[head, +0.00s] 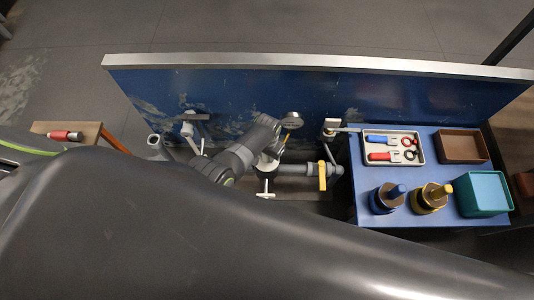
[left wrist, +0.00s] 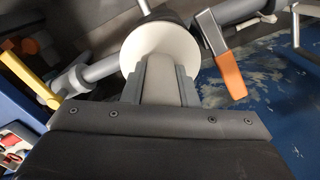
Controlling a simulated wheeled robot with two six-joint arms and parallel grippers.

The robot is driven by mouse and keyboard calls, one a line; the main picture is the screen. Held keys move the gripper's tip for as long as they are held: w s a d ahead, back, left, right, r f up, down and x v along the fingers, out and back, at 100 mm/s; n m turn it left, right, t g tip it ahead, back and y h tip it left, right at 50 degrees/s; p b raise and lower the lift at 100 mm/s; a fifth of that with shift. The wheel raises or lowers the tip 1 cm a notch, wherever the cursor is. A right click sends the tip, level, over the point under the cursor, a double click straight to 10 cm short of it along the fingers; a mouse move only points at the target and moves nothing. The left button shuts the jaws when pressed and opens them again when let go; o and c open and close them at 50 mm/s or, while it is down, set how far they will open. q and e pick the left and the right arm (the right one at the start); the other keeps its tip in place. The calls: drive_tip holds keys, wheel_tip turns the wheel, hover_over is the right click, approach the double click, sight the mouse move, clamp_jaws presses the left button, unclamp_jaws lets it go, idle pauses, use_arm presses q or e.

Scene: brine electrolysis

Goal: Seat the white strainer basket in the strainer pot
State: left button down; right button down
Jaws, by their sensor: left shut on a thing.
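In the left wrist view my left gripper (left wrist: 160,85) is shut on the white strainer basket (left wrist: 178,52), which shows as a round white disc just beyond the fingertips. A dark round body (left wrist: 165,12), perhaps the strainer pot, shows partly behind the disc; I cannot tell whether the basket is inside or above it. In the head view a bit of white (head: 264,164) shows at the end of my left arm, over the pipework. The arm hides much of the pot area there. My right gripper is not in view.
A grey pipe (head: 293,170) with a yellow valve handle (head: 322,177) runs right of my left gripper. An orange handle (left wrist: 227,72) stands close right of the basket in the wrist view. A blue panel (head: 240,90) rises behind. A blue table (head: 350,180) holds a tool tray (head: 391,161) and bins.

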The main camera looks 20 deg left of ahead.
use_arm(q)
drive_tip(key=shift+f+b, duration=0.45)
drive_tip(key=shift+f, duration=0.15)
idle(0.7)
drive_tip(key=c, duration=1.1)
unclamp_jaws()
drive_tip(key=shift+o, duration=0.2)
